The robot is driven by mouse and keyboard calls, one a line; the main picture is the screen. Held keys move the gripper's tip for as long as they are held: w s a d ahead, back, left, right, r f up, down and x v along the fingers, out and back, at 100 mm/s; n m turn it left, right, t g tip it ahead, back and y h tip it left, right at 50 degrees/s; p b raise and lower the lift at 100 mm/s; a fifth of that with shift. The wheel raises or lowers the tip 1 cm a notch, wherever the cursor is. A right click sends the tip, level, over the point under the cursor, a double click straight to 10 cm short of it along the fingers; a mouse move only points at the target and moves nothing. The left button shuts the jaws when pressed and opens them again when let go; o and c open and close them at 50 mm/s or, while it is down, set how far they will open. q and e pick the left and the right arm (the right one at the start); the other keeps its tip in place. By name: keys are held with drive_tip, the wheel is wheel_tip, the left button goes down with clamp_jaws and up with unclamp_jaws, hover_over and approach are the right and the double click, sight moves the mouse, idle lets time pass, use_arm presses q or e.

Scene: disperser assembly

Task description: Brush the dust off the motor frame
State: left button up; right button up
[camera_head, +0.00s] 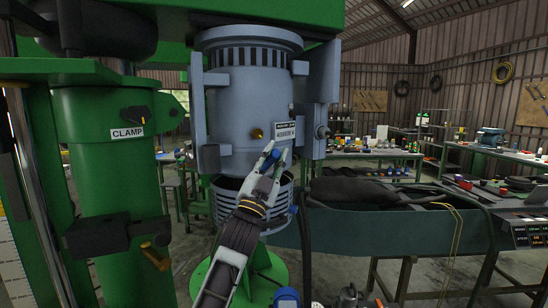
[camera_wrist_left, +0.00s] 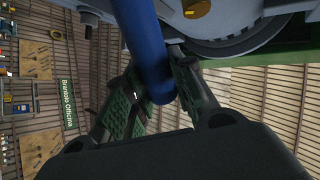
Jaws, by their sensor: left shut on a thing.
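The motor frame (camera_head: 240,108) is a grey-blue upright cylinder with a finned top and a brass fitting, hanging in the green machine in the head view. My left gripper (camera_head: 271,158) is raised in front of its lower right part. In the left wrist view, its green-padded fingers are shut around a blue rod-like handle (camera_wrist_left: 149,48), apparently the brush. Bristles are not visible, so I cannot tell whether the brush touches the frame. A grey rounded part of the motor (camera_wrist_left: 225,22) shows close by at the top. Dust is too small to make out. My right gripper is not in view.
The green clamp column (camera_head: 108,190) stands close on the left. A grey box (camera_head: 316,75) juts from the motor's right side. A dark bench with a black cloth (camera_head: 365,192) lies to the right. Cluttered worktables (camera_head: 385,153) stand behind.

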use_arm(q)
drive_tip(key=shift+d, duration=0.1)
drive_tip(key=shift+w+d, duration=0.4)
drive_tip(key=shift+d, duration=0.45)
drive_tip(key=shift+w+d, duration=0.4)
drive_tip(key=shift+d, duration=0.55)
drive_tip(key=shift+w+d+b, duration=0.25)
drive_tip(key=shift+w+d, duration=0.15)
drive_tip(key=shift+d, duration=0.4)
drive_tip(key=shift+w+d+b, duration=0.2)
drive_tip(key=shift+w+d, duration=0.15)
drive_tip(key=shift+d, duration=0.4)
drive_tip(key=shift+a, duration=0.2)
drive_tip(key=a, duration=0.1)
drive_tip(key=s+a+p, duration=0.1)
drive_tip(key=a, duration=0.1)
drive_tip(key=shift+s, duration=0.3)
